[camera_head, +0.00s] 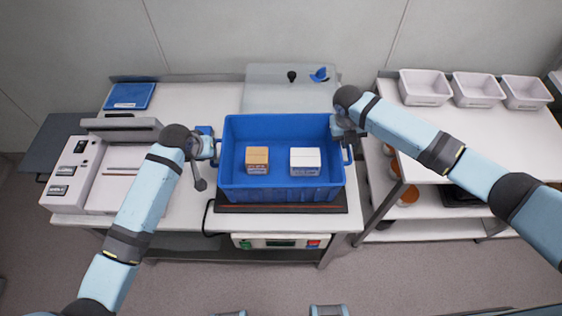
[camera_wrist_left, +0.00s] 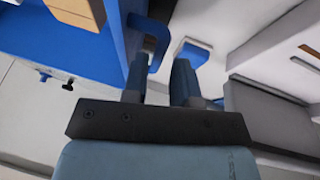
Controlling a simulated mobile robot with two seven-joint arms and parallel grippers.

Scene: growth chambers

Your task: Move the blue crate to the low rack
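The blue crate (camera_head: 282,192) sits level on a dark plate on the middle bench. It holds a tan box (camera_head: 257,160) and a white box (camera_head: 305,162). My left gripper (camera_head: 214,148) is at the crate's left handle. In the left wrist view, its fingers (camera_wrist_left: 160,82) are apart, on either side of the handle bar (camera_wrist_left: 160,45), with a gap showing. My right gripper (camera_head: 343,135) is at the crate's right handle (camera_head: 348,155); its fingers are mostly hidden by the wrist. A rack (camera_head: 440,230) with a low shelf stands on the right.
White bins (camera_head: 425,99) stand along the back of the rack's top; its front top is clear. Orange-filled bowls (camera_head: 409,196) and a dark tray (camera_head: 460,197) are on lower levels. A grey machine (camera_head: 100,175) is left of the crate. A gap separates bench and rack.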

